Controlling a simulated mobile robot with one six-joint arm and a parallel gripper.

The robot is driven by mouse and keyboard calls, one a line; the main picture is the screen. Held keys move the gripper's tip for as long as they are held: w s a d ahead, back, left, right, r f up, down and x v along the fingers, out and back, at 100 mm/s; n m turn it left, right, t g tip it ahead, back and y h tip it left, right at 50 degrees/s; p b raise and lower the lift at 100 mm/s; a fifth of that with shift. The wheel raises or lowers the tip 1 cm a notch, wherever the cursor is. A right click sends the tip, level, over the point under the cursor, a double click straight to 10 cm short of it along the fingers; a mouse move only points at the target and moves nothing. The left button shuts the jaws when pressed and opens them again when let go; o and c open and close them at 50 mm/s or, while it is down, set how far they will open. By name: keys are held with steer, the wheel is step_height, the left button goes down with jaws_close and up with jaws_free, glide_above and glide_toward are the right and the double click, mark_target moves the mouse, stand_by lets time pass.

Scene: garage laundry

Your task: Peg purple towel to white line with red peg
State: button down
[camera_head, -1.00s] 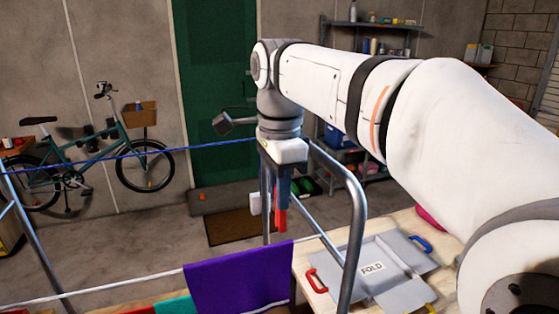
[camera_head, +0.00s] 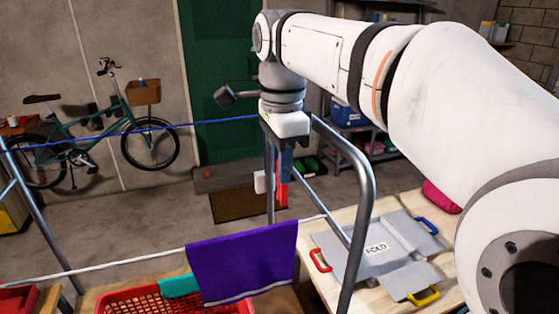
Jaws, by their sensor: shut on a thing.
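The purple towel (camera_head: 242,262) hangs folded over the white line (camera_head: 120,261), near the line's right end. My gripper (camera_head: 284,183) points down, above and a little right of the towel in the picture. It is shut on the red peg (camera_head: 282,195), which hangs upright below the fingers. The peg appears apart from the towel and the line. The gripper's finger faces are partly hidden from this side.
A blue line (camera_head: 100,137) runs behind at a higher level. The rack's metal post (camera_head: 360,220) stands right of my gripper. A table holds a grey folding board (camera_head: 385,262). A red basket (camera_head: 150,302) with teal cloth (camera_head: 180,286) sits below the towel.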

steer(key=shift+f+b, duration=3.35)
steer(key=shift+f, duration=1.65)
steer(key=c, duration=1.2)
jaws_free()
steer(key=shift+r, duration=0.15)
steer(key=shift+c, duration=0.2)
